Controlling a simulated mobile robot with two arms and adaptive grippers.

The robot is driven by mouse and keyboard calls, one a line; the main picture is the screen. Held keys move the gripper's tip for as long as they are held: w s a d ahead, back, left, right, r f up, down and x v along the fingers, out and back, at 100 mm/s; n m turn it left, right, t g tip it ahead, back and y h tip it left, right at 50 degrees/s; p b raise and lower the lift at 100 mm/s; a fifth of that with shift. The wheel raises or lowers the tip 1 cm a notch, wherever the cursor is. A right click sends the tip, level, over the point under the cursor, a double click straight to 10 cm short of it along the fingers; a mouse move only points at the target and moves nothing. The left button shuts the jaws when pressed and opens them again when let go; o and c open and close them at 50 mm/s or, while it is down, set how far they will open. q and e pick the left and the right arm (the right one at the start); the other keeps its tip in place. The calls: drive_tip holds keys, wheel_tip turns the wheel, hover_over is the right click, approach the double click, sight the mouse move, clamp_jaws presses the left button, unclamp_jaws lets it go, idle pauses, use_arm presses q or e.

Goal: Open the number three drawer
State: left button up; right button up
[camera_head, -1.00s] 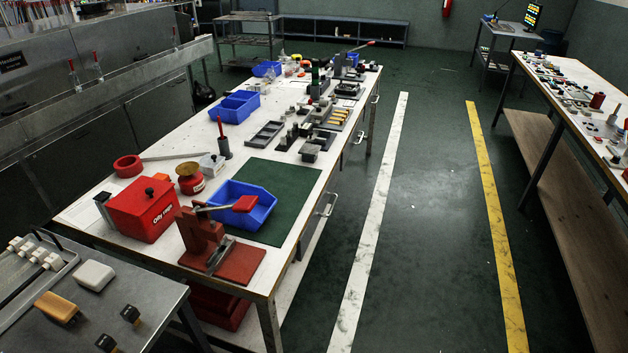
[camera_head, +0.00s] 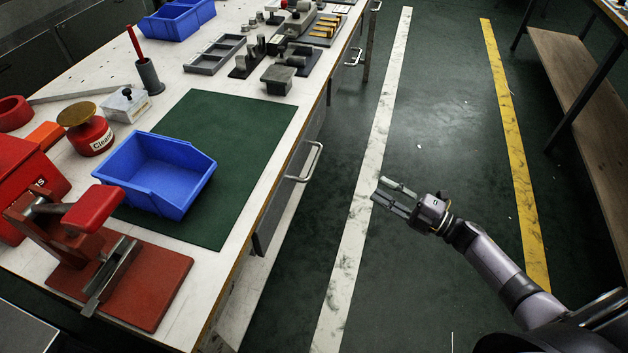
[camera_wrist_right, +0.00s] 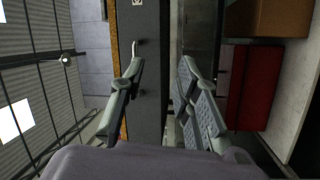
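The long workbench (camera_head: 225,285) has dark drawer fronts along its right side with metal bar handles. The nearest handle (camera_head: 303,163) is on a drawer front (camera_head: 270,212) below the green mat; a second handle (camera_head: 354,57) is farther back. I cannot read any drawer number. My right gripper (camera_head: 377,189) is open and empty over the aisle, to the right of the nearest handle and apart from it. In the right wrist view its spread fingers (camera_wrist_right: 160,64) stand in front of a dark front (camera_wrist_right: 150,95). My left gripper is out of view.
On the bench stand a blue bin (camera_head: 160,172), a red press (camera_head: 110,260), a red can (camera_head: 90,134) and a grey tray (camera_head: 215,54). The aisle floor (camera_head: 440,130) is clear. Another bench with a wooden shelf (camera_head: 580,110) stands at right.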

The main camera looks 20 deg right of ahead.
wheel_tip(320, 180, up, 4)
drive_tip(key=s+a+f+n+g+y+b, duration=0.1)
drive_tip(key=s+a+n+g+y+b, duration=0.1)
drive_tip(key=n+g+y, duration=0.3)
drive_tip(key=n+t, duration=0.1)
drive_tip(key=n, duration=0.1)
approach(314, 162)
drive_tip(key=x, duration=0.9)
drive_tip(key=shift+w+a+f, duration=0.2)
drive_tip(key=shift+w+a, duration=0.1)
drive_tip(key=shift+a, duration=0.05)
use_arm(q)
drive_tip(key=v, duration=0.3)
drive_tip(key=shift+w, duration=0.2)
use_arm(e)
drive_tip(key=shift+c, duration=0.5)
clamp_jaws()
